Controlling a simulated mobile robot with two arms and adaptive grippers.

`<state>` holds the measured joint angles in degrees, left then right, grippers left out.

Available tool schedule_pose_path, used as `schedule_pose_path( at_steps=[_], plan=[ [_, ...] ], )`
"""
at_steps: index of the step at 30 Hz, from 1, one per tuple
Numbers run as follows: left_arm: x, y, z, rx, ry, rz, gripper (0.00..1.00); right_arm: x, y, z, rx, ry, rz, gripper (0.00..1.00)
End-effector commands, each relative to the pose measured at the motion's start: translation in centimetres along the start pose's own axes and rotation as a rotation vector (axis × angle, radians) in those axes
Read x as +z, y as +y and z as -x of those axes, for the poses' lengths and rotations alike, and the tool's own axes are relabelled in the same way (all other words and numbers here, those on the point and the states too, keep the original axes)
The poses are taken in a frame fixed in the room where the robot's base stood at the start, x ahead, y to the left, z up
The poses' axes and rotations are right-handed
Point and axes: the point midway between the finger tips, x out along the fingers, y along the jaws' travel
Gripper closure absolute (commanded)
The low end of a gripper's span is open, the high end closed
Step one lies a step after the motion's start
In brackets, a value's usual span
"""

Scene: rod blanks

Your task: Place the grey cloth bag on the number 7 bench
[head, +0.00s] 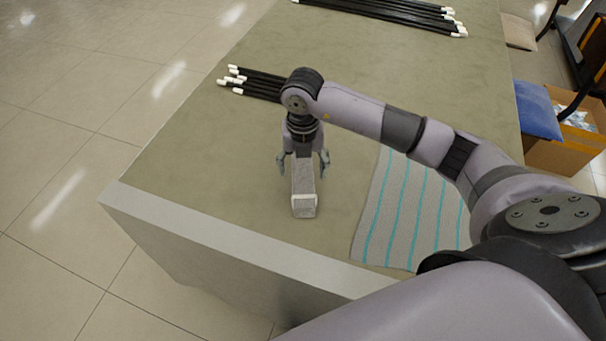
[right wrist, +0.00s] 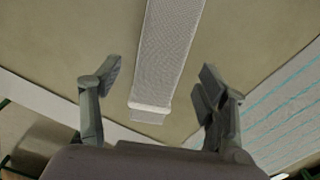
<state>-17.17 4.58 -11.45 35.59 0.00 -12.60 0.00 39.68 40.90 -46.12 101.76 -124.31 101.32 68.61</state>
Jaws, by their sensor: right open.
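My right gripper (head: 303,168) is open above the bench (head: 180,150), pointing down. Its fingers stand either side of a long grey block-like thing (head: 304,200) with a pale end, apart from it in the right wrist view (right wrist: 165,60). That thing has a fine woven or mesh look; I cannot tell whether it is the grey cloth bag. No other grey bag shows clearly. No number 7 is visible on the bench. My left gripper is not in view.
A grey cloth with turquoise stripes (head: 400,215) lies flat right of the gripper. Black rods with white ends (head: 258,84) lie behind it, with more rods (head: 390,12) at the far end. A cardboard box (head: 560,155) and blue cushion (head: 537,110) are beyond the right edge.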

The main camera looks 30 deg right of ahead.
Motion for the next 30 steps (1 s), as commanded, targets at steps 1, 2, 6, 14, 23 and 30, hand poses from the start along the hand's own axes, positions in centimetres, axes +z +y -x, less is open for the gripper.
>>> schedule_pose_path(
  at_steps=[1, 2, 6, 14, 23, 30],
  plan=[
    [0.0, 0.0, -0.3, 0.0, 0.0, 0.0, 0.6, 0.1, 0.0, 1.2, 0.002, -0.007, 0.001, 0.32],
    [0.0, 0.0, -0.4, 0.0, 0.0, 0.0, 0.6, 0.2, 0.0, 1.9, 0.002, -0.006, 0.001, 0.32],
    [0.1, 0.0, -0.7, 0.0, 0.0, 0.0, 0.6, 0.1, 0.0, 4.7, 0.001, -0.004, 0.0, 0.32],
    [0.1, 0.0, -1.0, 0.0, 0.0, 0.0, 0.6, 0.0, 0.0, 7.7, 0.001, -0.001, 0.0, 0.32],
    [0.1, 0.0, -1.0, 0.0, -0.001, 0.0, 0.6, 0.0, 0.0, 8.1, -0.001, -0.001, 0.0, 0.32],
    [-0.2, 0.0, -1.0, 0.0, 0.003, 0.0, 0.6, 0.0, 0.0, 8.0, -0.001, 0.0, 0.0, 0.32]
  ],
)
